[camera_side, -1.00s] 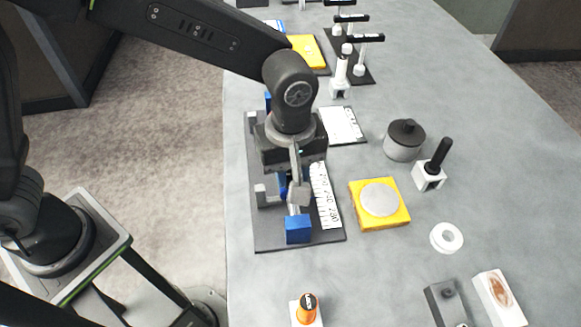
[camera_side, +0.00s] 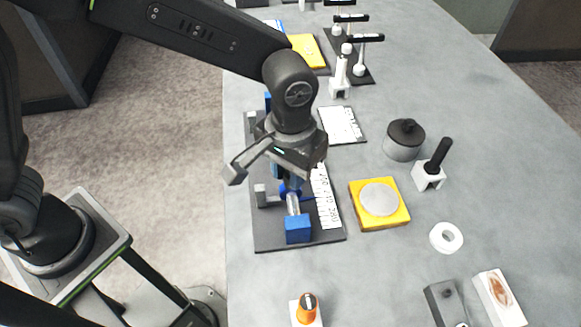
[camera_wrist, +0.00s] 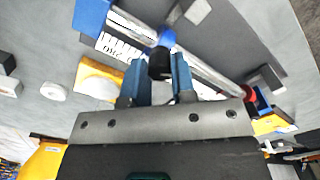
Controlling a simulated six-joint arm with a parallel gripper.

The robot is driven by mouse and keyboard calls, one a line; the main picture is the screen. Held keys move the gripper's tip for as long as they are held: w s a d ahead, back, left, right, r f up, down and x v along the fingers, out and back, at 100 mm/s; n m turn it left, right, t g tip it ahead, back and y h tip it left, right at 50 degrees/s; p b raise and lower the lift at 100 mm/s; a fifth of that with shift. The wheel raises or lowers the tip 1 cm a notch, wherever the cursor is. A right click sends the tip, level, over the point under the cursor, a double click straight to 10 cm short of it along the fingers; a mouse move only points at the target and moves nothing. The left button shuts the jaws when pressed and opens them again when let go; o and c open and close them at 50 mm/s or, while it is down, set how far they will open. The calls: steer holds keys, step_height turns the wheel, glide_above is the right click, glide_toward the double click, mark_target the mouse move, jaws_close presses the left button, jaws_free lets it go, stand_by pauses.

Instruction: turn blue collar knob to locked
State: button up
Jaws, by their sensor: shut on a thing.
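The blue collar (camera_side: 290,190) sits around a pale metal rod on a dark base plate (camera_side: 262,240), between blue end blocks. It also shows in the wrist view (camera_wrist: 167,38), with a black knob (camera_wrist: 160,65) on it. My gripper (camera_wrist: 159,78) is shut on this knob, one blue finger on each side. In the side view my gripper (camera_side: 288,178) reaches down over the collar from above and hides the knob. The near blue end block (camera_side: 298,230) and a white number scale (camera_side: 328,200) beside the rod are visible. No locked mark is readable.
A yellow block with a grey disc (camera_side: 380,198) stands right of the base plate. Beyond it are a grey weight (camera_side: 404,140), a black-handled piece (camera_side: 435,165) and a white ring (camera_side: 446,237). An orange knob (camera_side: 306,307) stands in front.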

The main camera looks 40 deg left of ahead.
steer(key=m, duration=0.5)
steer(key=shift+m, duration=0.4)
stand_by(0.3)
steer(key=o, duration=0.9)
steer(key=shift+r, duration=0.15)
step_height(320, 180, up, 14)
steer(key=shift+f, duration=0.15)
